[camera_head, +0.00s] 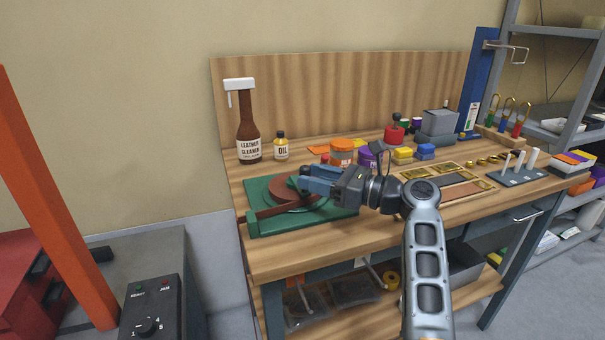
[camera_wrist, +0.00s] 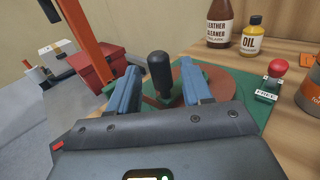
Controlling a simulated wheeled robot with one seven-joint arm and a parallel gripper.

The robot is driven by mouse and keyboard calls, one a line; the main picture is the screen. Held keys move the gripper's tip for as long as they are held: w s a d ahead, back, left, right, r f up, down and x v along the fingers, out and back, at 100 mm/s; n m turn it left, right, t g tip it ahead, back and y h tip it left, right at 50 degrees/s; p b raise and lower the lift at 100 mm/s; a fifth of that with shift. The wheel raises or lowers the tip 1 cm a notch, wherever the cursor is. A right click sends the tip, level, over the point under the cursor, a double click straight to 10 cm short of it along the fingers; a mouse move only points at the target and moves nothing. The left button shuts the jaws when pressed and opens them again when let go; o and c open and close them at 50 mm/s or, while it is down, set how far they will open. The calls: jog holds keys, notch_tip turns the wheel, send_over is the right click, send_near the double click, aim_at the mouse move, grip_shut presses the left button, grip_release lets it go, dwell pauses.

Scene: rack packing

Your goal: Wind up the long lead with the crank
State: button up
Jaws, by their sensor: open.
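A green base (camera_head: 345,208) holding a round brown reel (camera_head: 284,190) sits at the left end of the workbench. A brown strap-like band (camera_head: 270,212), possibly the lead, runs along the front of the base. In the wrist view a black upright crank handle (camera_wrist: 160,72) rises over the brown reel (camera_wrist: 222,84). My gripper (camera_head: 308,184) is over the reel with its blue fingers open. In the wrist view the handle stands between the open fingers of my gripper (camera_wrist: 163,82), with space visible on both sides. I cannot tell whether either finger touches it. My gripper hides part of the reel.
A red-knobbed lever (camera_wrist: 276,68) with a FREE label stands beside the reel. A leather cleaner bottle (camera_head: 248,140) and an oil bottle (camera_head: 281,147) stand behind. Orange (camera_head: 342,150) and purple (camera_head: 367,158) containers are near my wrist. Trays and small parts crowd the right.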

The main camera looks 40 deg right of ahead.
jog(key=shift+x, duration=1.4)
jog(key=shift+c, duration=0.3)
grip_shut()
